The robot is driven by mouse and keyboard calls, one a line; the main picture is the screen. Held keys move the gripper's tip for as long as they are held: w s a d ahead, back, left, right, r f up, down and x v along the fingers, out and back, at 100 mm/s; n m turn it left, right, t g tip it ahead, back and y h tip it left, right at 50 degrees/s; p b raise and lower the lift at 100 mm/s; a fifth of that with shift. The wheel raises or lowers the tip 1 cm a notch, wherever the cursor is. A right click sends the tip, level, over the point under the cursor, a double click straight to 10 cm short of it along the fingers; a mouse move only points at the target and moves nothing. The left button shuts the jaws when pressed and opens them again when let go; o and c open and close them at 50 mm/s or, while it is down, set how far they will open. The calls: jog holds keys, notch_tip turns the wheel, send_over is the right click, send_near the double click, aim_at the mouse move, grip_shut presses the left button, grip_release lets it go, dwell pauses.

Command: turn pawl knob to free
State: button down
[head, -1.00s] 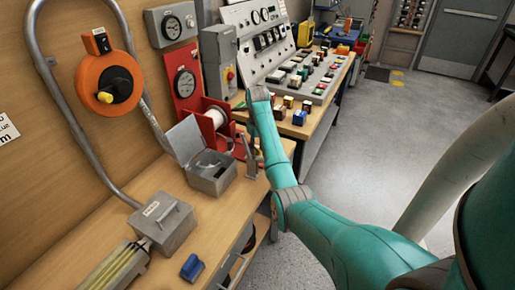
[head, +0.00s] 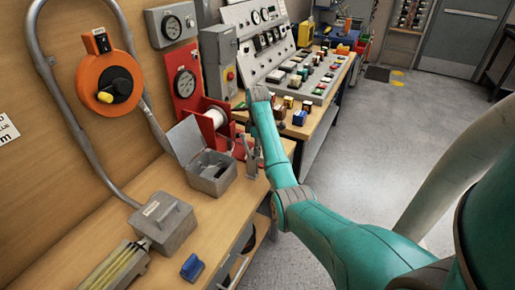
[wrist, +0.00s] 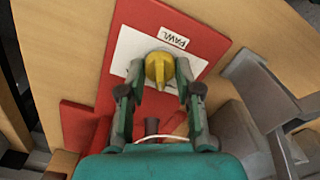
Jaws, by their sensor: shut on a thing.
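The pawl knob (wrist: 158,68) is yellow with a raised grip bar. In the wrist view it sits on a white plate under a label reading PAWL, on a red panel (wrist: 190,25). Its bar stands near upright in that view, tilted a little. My gripper (wrist: 161,80) has one finger on each side of the knob and is shut on it. In the head view my gripper (head: 250,152) is beside the red spool stand (head: 206,122) on the bench. I cannot make out the pawl knob in the head view.
An open grey box (head: 212,178) stands close to my gripper on the bench. A closed grey box (head: 162,222) and a blue block (head: 192,267) are nearer. An orange reel (head: 107,84) hangs on the wall. The floor (head: 380,130) to the right is clear.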

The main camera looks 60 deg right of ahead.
jog(key=shift+f+n, duration=0.1)
jog(key=shift+n, duration=1.6)
jog(key=c, duration=0.8)
grip_release()
